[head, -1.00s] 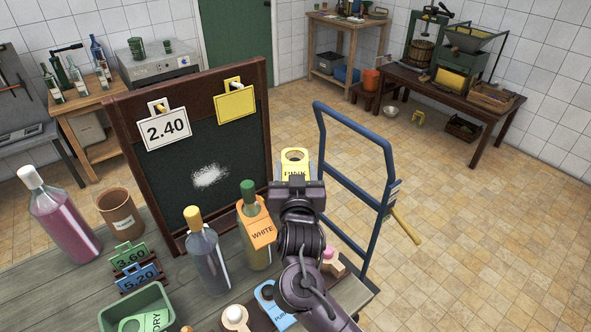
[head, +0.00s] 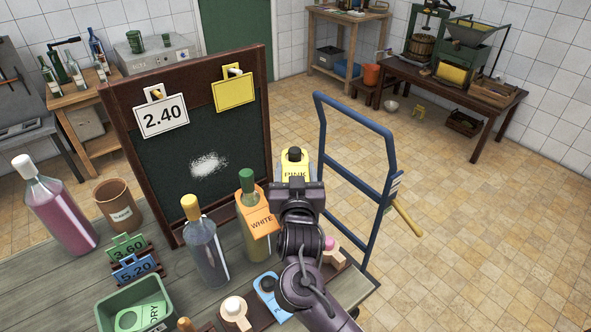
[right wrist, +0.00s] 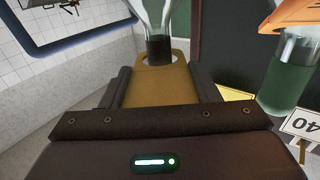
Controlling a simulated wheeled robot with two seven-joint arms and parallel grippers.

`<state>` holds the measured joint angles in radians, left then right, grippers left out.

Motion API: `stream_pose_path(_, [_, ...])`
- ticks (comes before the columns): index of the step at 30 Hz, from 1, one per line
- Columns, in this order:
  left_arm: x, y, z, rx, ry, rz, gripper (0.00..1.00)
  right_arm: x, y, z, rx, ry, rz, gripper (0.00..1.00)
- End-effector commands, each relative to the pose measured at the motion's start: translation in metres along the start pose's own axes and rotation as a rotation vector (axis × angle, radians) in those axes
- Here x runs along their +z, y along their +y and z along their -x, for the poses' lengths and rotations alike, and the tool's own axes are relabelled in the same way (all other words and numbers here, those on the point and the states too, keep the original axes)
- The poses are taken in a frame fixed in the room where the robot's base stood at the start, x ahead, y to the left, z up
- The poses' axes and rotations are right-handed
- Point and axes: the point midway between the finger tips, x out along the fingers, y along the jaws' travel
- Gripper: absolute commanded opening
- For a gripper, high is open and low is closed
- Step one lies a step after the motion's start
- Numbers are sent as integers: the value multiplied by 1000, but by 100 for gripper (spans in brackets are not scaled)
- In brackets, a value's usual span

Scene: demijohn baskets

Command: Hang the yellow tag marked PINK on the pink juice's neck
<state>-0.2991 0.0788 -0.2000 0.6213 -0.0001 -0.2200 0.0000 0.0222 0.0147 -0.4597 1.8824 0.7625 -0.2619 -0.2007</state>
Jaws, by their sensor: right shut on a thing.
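The yellow tag marked PINK (head: 294,171) is in my right gripper (head: 297,185), which is shut on its lower part. In the right wrist view the tag (right wrist: 155,88) reaches out from the jaws (right wrist: 158,88). A clear bottle with a dark cap (right wrist: 158,48) shows at its hole, upside down in that view; the cap (head: 294,154) shows dark in the hole in the head view. Whether the ring is around the neck or only over the cap, I cannot tell. A bottle of pink liquid with a white cap (head: 60,212) stands at the far left. My left gripper is out of view.
A green-capped bottle (head: 256,215) wears an orange WHITE tag, close left of my gripper. A yellow-capped bottle (head: 205,245) stands beside it. The chalkboard (head: 190,150) rises behind them. A blue hand truck (head: 357,135) stands to the right.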

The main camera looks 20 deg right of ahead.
Motion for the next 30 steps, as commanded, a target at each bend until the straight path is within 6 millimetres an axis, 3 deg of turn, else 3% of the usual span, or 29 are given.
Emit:
stream_pose_path(13, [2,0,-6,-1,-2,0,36,10,0,0,0,0,-1,35])
stream_pose_path(14, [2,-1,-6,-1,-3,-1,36,10,0,0,0,1,-1,59])
stream_pose_path(19, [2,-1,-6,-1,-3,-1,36,10,0,0,0,0,-1,81])
stream_pose_path(30, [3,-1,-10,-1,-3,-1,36,12,0,8,0,0,-2,81])
